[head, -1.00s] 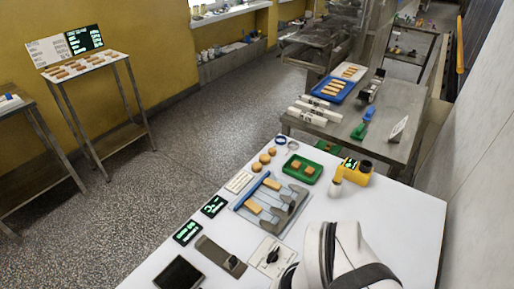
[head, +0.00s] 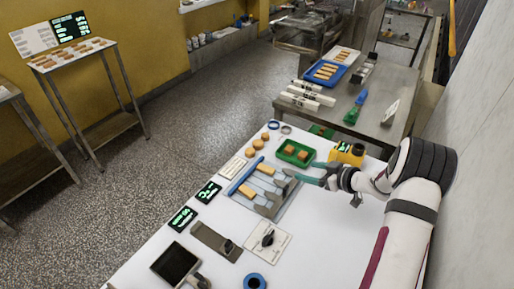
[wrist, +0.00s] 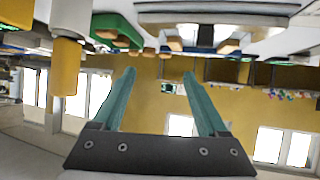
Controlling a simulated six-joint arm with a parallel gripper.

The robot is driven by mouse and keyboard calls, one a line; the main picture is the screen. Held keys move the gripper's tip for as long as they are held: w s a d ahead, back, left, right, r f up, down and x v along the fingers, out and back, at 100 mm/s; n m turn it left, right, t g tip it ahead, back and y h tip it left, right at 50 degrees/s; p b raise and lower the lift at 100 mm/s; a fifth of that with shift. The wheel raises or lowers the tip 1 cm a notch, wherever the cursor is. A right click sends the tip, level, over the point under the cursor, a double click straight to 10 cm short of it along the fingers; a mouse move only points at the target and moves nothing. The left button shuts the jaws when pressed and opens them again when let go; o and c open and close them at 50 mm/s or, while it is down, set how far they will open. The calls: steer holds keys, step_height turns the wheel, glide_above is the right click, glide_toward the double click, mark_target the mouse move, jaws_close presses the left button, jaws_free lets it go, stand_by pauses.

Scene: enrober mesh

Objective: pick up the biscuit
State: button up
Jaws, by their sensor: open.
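Several biscuits are in the head view. Finger-shaped biscuits (head: 265,169) lie on a grey rack with a blue bar (head: 245,176). Two squarish brown biscuits (head: 289,150) sit in a green tray (head: 311,157), and round ones (head: 258,144) lie on the white table to its left. I cannot tell which biscuit the task means. My gripper (head: 305,178) is beside the rack's right end, just in front of the green tray. In the wrist view, which looks upside down, its teal fingers (wrist: 158,80) are apart with nothing between them. A tan biscuit (wrist: 175,43) shows beyond them.
A yellow device (head: 346,153) stands right of the green tray. Displays (head: 183,219), a dark-screened box (head: 175,264) and a knob plate (head: 267,241) occupy the near table. A steel table behind carries a blue tray (head: 342,75) of biscuits. Bare white tabletop lies at the near right.

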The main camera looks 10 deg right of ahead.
mark_target(267, 168)
steer(key=shift+w+a+f+n+y, duration=0.15)
steer(key=shift+a+f+n+y, duration=0.25)
steer(key=shift+a+f, duration=0.6)
steer(key=x, duration=0.9)
steer(key=a+x, duration=0.1)
steer(key=x, duration=0.4)
steer(key=shift+d+r, duration=0.1)
steer(key=shift+r, duration=0.15)
steer(key=shift+s, duration=0.25)
steer(key=c, duration=1.2)
steer(key=shift+r, duration=0.1)
